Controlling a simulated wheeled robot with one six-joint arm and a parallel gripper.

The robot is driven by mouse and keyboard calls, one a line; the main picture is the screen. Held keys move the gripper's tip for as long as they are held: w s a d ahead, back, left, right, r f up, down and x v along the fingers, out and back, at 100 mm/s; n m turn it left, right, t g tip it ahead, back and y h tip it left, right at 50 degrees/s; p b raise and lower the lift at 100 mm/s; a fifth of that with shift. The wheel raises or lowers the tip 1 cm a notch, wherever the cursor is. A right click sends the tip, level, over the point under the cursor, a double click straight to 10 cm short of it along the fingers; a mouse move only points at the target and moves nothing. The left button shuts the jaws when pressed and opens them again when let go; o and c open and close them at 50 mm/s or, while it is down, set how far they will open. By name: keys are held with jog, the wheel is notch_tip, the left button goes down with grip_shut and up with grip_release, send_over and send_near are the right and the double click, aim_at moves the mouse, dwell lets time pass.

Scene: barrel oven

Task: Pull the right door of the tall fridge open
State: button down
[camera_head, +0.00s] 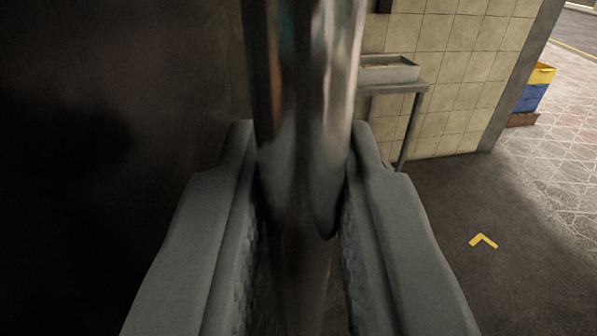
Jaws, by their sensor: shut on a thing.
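My gripper (302,190) fills the lower middle of the view, with one grey finger on each side of a shiny upright metal bar. The bar, which looks like the fridge door handle (305,80), runs from the top edge down between the fingers. The fingers are shut on it. A dark, smooth surface on the left, likely the fridge door (90,150), stands beside the handle. Its edges and the rest of the fridge are out of view, so I cannot tell whether the door is open or shut.
At the upper right, a metal table (420,88) holds a shallow tray (388,70) against a tiled wall (460,60). Yellow and blue crates (533,95) stand beyond the wall's end. The dark floor at right is clear, with a yellow corner mark (484,240).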

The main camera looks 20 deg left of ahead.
jog(key=w+d+n+g+y, duration=0.2)
jog(key=w+d+n+y, duration=0.1)
jog(key=d, duration=0.6)
jog(key=shift+w+d+y, duration=0.25)
jog(key=shift+w+y, duration=0.35)
jog(key=shift+w, duration=0.35)
jog(key=c, duration=1.4)
grip_release()
jog(key=v, duration=1.7)
jog(key=shift+d+r, duration=0.15)
jog(key=shift+s, duration=0.1)
